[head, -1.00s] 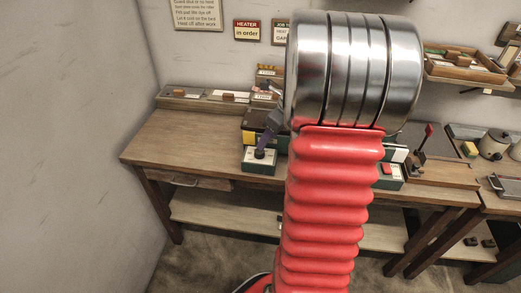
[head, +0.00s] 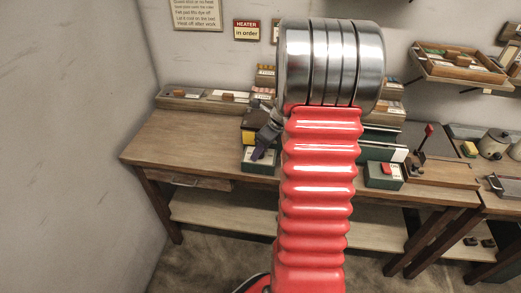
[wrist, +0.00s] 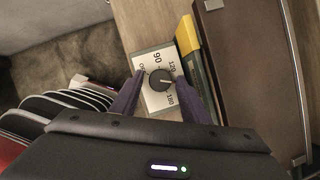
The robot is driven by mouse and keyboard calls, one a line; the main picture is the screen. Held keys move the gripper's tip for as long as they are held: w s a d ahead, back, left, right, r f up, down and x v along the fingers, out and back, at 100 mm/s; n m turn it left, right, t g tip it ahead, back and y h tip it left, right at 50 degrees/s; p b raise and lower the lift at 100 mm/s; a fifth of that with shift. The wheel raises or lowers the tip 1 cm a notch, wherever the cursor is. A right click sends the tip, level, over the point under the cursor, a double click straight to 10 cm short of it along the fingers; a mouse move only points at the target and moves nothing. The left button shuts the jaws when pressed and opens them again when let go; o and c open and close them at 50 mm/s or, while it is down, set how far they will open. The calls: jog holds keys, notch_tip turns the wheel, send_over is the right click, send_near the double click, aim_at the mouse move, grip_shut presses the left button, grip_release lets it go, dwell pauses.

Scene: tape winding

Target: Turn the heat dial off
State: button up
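The heat dial (wrist: 161,79) is a round black knob on a white plate (wrist: 152,98) printed with numbers including 90, 120 and 180. Its pale pointer aims right, roughly between 120 and 180. In the head view the dial's green box (head: 261,166) stands at the table's front edge, and the knob is hidden behind my fingers. My gripper (wrist: 160,76) has its two dark fingers apart on either side of the knob, with a small gap showing on each side. In the head view my gripper (head: 258,153) points down at the box.
A yellow-and-dark block (wrist: 190,36) stands close to the right of the dial plate. A box with a red switch (head: 386,170) stands farther right on the table. The left part of the wooden table (head: 190,135) is clear. A sign (head: 246,30) reads "HEATER in order".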

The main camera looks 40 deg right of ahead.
jog(key=c, duration=0.7)
jog(key=shift+a, duration=0.25)
jog(key=shift+c, duration=0.7)
jog(key=shift+d, duration=0.15)
